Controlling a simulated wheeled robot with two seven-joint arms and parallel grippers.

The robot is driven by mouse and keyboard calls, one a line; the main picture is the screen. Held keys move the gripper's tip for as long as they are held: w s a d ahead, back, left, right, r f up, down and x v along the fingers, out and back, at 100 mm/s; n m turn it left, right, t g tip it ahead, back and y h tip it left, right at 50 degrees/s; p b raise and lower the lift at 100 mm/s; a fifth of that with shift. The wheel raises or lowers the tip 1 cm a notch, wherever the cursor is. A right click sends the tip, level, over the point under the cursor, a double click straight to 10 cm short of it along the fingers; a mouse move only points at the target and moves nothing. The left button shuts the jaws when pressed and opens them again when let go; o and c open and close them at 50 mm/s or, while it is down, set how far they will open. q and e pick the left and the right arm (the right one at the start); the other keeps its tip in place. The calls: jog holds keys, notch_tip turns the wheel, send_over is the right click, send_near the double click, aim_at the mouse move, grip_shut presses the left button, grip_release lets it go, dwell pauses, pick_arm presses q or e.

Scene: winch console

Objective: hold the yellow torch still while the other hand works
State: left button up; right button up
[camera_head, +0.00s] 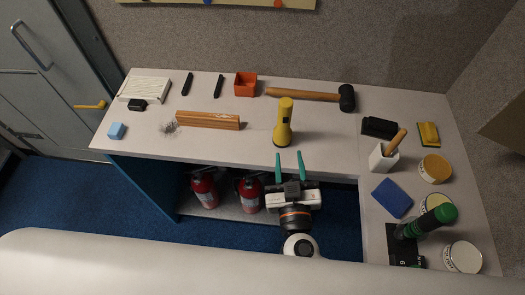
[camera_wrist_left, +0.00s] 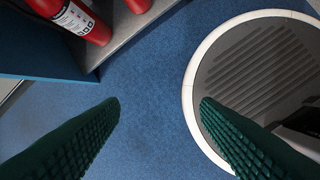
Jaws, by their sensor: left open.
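The yellow torch (camera_head: 284,122) stands upright on the light worktop (camera_head: 325,140), near its front edge. My right gripper (camera_head: 290,158) is in front of the torch, at the worktop's front edge. Its two green fingers are apart with nothing between them, and it does not appear to touch the torch. My left gripper (camera_wrist_left: 160,103) shows only in the left wrist view. Its ribbed green fingers are wide apart and empty above the blue floor. The torch is not in that view.
A wooden block (camera_head: 208,120) lies left of the torch, and a mallet (camera_head: 310,95) lies behind it. An orange box (camera_head: 245,84) stands further back. Fire extinguishers (camera_head: 204,190) stand on the shelf below. Cans and a green-topped tool (camera_head: 430,221) crowd the right side.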

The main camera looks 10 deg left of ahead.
pick_arm(q)
jog(key=w+d+r+m+t+h, duration=0.1)
jog(key=w+d+r+m+t, duration=0.1)
jog(key=w+r+m, duration=0.4)
jog(key=w+d+r+m+t+h, duration=0.15)
jog(key=w+m, duration=0.25)
jog(key=w, duration=0.4)
jog(key=m+t+h, duration=0.8)
jog(key=m, duration=1.8)
send_near(279, 129)
jog(key=shift+w+d+r, duration=0.15)
jog(key=shift+w+r, duration=0.1)
jog(key=x, duration=1.1)
jog(key=shift+d+f, duration=0.15)
jog(key=shift+f, duration=0.05)
jog(key=c, duration=1.2)
